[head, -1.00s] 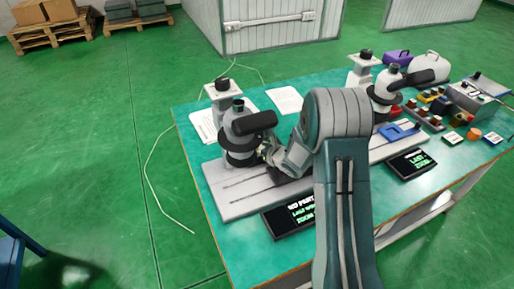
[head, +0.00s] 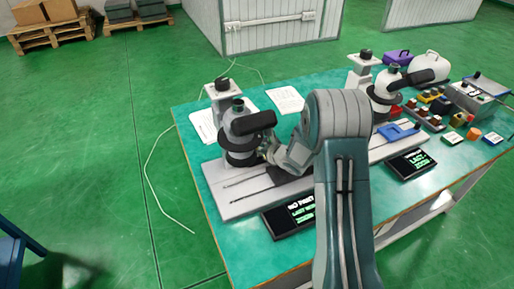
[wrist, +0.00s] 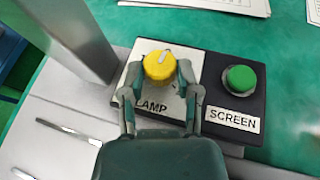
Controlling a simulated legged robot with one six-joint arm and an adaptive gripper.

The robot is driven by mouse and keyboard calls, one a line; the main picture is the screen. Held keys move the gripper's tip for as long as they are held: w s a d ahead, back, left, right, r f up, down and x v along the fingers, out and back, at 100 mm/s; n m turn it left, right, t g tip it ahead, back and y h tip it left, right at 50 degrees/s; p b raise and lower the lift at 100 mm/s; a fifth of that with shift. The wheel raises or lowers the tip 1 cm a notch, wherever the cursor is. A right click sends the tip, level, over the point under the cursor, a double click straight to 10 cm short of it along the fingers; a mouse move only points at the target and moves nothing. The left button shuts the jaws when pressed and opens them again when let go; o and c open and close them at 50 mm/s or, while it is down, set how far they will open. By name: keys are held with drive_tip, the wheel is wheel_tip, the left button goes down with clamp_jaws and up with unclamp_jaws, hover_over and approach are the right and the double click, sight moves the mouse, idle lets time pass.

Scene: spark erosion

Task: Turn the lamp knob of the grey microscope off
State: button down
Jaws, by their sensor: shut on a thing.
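The lamp knob (wrist: 160,64) is yellow with a pale pointer mark tilted to the upper right. It sits on a white plate (wrist: 150,106) lettered LAMP, partly covered by my fingers. My gripper (wrist: 160,75) is shut on the knob, one finger at each side. In the head view my gripper (head: 266,152) is at the near right side of the left microscope (head: 238,128), which has a grey body and dark parts. The knob is hidden in the head view.
A green button (wrist: 240,78) marked SCREEN is right of the knob. A grey post (wrist: 75,38) rises at the left. A dark display (head: 290,213) lies in front of the base. A second microscope (head: 385,88) stands farther right. Papers (head: 286,99) lie behind.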

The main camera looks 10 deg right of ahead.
drive_tip(key=n+g+y, duration=0.1)
drive_tip(key=n, duration=0.1)
drive_tip(key=n+g+y, duration=0.3)
drive_tip(key=n+y, duration=0.1)
drive_tip(key=shift+w+d+f+g, duration=0.1)
drive_tip(key=shift+w+d+g, duration=0.2)
drive_tip(key=shift+w+d, duration=0.1)
drive_tip(key=n+g, duration=0.2)
drive_tip(key=n+g+y, duration=0.1)
drive_tip(key=g, duration=0.1)
drive_tip(key=n+g+y, duration=0.1)
drive_tip(key=n+g, duration=0.1)
drive_tip(key=shift+w+d+n, duration=0.1)
drive_tip(key=shift+w+n, duration=0.2)
drive_tip(key=shift+w, duration=0.05)
drive_tip(key=shift+g, duration=0.4)
drive_tip(key=shift+c, duration=1.6)
unclamp_jaws()
drive_tip(key=shift+w, duration=0.1)
drive_tip(key=v, duration=1.2)
drive_tip(key=shift+f, duration=0.15)
